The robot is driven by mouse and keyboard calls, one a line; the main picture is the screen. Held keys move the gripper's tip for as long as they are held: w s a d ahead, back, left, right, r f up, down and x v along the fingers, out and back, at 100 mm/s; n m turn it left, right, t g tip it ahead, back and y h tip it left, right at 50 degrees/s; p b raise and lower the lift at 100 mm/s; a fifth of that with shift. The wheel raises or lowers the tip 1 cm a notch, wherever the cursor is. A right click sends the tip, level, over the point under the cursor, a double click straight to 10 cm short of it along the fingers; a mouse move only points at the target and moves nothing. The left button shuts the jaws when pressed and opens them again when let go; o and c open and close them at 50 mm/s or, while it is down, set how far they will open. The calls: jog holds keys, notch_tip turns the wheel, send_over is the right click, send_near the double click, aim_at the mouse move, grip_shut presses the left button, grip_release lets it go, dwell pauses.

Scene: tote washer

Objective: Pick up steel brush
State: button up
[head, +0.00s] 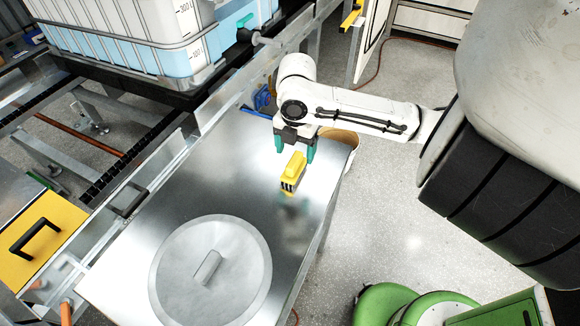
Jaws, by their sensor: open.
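A yellow block-like object (293,172) with a dark striped lower end is on the shiny metal table (220,170); it looks like the steel brush, though its bristles are not clear. My gripper (295,150) points down over its far end. Its two teal fingers are open, one on each side of the yellow object's top. I cannot tell whether they touch it.
A round metal lid (212,270) with a handle lies nearer on the table. Blue items (263,100) and a tan bucket (340,138) are by the table's far end. A large white tank (150,40) stands at the back left.

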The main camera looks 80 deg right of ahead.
aim_at(294, 159)
jog(key=shift+w+d+f+p, duration=0.1)
jog(key=shift+d+f+p, duration=0.1)
jog(key=shift+f, duration=1)
jog(key=shift+d+f+p, duration=0.1)
jog(key=shift+f+p, duration=0.15)
jog(key=shift+f, duration=0.9)
jog(key=shift+w+d+f+p, duration=0.1)
jog(key=shift+f+p, duration=0.1)
jog(key=shift+f, duration=1)
jog(key=c, duration=1.2)
